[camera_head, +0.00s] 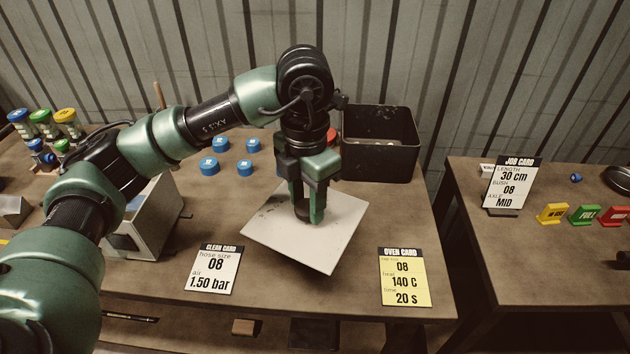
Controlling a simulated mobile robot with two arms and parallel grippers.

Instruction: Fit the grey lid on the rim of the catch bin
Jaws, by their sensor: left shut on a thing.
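The grey lid (335,232) is a flat, pale square plate in the head view. My left gripper (308,215) points down over its middle and is shut on a dark knob there. The lid is tilted in the picture and appears to be above the table, between the two cards. The catch bin (380,162) is a black, open-topped box at the back right of the table, behind and to the right of the lid. Some small pale things lie inside it. My right gripper is not in view.
Several blue caps (209,165) lie left of my gripper, and a red one (332,135) is partly hidden behind it. A clean card (213,270) and a yellow oven card (403,277) stand near the front edge. A grey metal box (150,225) stands left. A second table (530,260) is right, across a gap.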

